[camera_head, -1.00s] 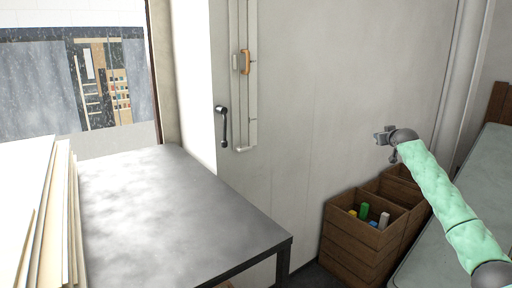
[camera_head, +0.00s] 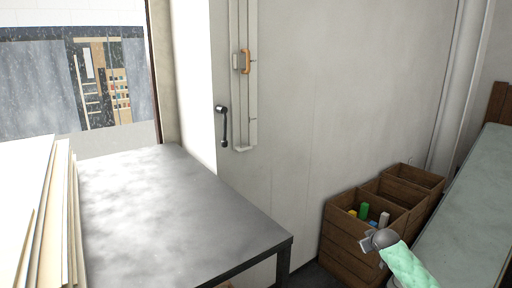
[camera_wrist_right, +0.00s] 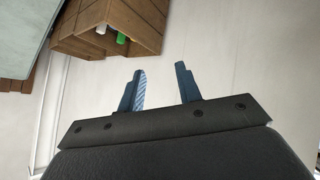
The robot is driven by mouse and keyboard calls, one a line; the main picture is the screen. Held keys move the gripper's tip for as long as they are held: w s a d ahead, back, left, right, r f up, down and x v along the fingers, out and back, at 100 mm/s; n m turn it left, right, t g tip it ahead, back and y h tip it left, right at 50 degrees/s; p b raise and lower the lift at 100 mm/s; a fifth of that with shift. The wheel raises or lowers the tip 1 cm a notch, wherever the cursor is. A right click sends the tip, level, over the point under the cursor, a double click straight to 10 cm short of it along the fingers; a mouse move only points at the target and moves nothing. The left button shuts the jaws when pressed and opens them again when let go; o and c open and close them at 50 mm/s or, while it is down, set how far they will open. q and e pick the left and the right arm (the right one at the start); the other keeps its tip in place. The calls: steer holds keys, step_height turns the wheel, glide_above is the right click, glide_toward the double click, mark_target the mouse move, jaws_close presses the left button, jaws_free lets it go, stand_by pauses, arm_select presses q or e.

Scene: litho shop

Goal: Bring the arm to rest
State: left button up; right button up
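My right gripper (camera_head: 368,241) is low at the lower right of the head view, in front of the wooden crates, with my green-sleeved arm running down out of the picture. In the right wrist view its two blue fingers (camera_wrist_right: 158,88) stand apart with nothing between them, so it is open and empty. The pale wall shows beyond the fingers. My left gripper and arm are not in view.
A wooden crate (camera_head: 346,238) with several coloured items stands on the floor by the wall, another crate behind it. It also shows in the right wrist view (camera_wrist_right: 88,38). A grey table (camera_head: 170,215) bears stacked boards (camera_head: 25,215) at left. A green-grey surface (camera_head: 465,225) lies at right.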

steer(key=s+a+f+g, duration=0.1)
steer(key=s+f, duration=0.5)
steer(key=s, duration=0.3)
steer(key=s+a+f+n+g, duration=0.1)
steer(key=s+a+f+g, duration=0.1)
steer(key=s+f, duration=0.5)
steer(key=s+a+f+g, duration=0.1)
steer(key=s+f, duration=0.3)
steer(key=s, duration=0.7)
steer(key=s+a+f+n+g+h, duration=0.1)
steer(key=s+f+g, duration=0.1)
steer(key=s, duration=1.4)
steer(key=s+a+f+g+h, duration=0.1)
steer(key=s+a+g, duration=0.1)
steer(key=s, duration=1.4)
steer(key=s+a+f+m+y, duration=0.1)
steer(key=a+m+y, duration=0.2)
steer(key=a, duration=1.9)
steer(key=shift+a+m+g+y, duration=0.15)
steer(key=shift+m+g+y, duration=0.2)
steer(key=shift+y, duration=0.25)
steer(key=shift+s+f, duration=0.1)
steer(key=shift+s, duration=0.05)
